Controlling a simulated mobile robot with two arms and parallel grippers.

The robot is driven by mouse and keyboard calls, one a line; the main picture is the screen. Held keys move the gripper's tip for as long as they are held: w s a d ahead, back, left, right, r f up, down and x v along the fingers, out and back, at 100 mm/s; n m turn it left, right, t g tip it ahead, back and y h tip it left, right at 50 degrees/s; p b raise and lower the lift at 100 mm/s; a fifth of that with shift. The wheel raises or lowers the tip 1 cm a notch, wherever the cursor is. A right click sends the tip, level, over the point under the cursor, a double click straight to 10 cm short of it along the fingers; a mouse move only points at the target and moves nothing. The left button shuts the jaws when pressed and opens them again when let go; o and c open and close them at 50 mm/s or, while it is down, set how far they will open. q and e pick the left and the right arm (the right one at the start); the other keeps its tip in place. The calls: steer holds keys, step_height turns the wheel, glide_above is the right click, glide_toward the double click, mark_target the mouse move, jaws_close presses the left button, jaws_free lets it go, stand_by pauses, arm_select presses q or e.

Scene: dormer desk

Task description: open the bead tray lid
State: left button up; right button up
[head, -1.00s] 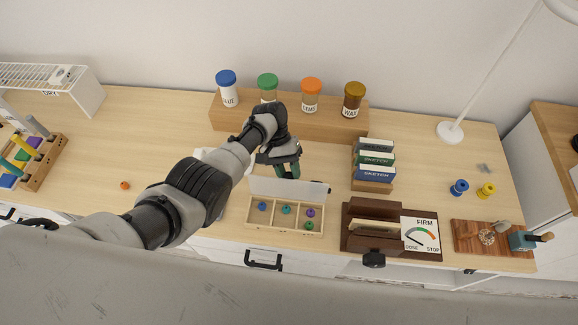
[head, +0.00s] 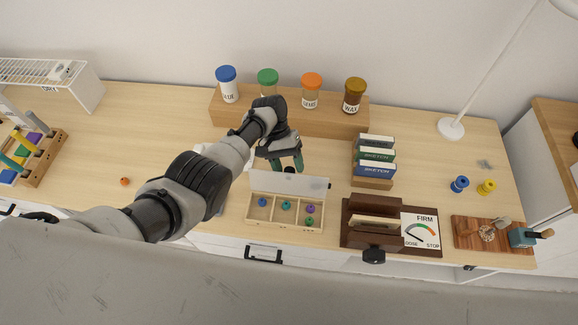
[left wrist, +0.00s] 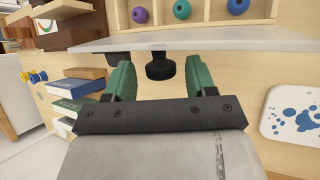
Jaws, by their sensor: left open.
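The bead tray (head: 247,212) is a pale wooden box near the desk's front edge, with beads in its compartments. Its whitish lid (head: 272,184) stands raised along the back edge, leaving the compartments uncovered. The lid is a pale strip seen nearly edge-on in the left wrist view (left wrist: 230,42). A black knob (left wrist: 160,69) on the lid's far side lies between my fingers, with gaps on both sides. My left gripper (head: 287,166) is open behind the lid, its green fingers pointing at it; they also show in the left wrist view (left wrist: 160,82). My right gripper is not in view.
A wooden riser with several jars (head: 228,90) stands behind. Stacked boxes (head: 376,155) and a brown holder with a dial card (head: 420,230) are to the right. A small orange bead (head: 124,181) lies left. The desk between is mostly clear.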

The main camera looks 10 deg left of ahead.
arm_select(q)
steer(key=b+v, duration=0.1)
steer(key=v, duration=0.9)
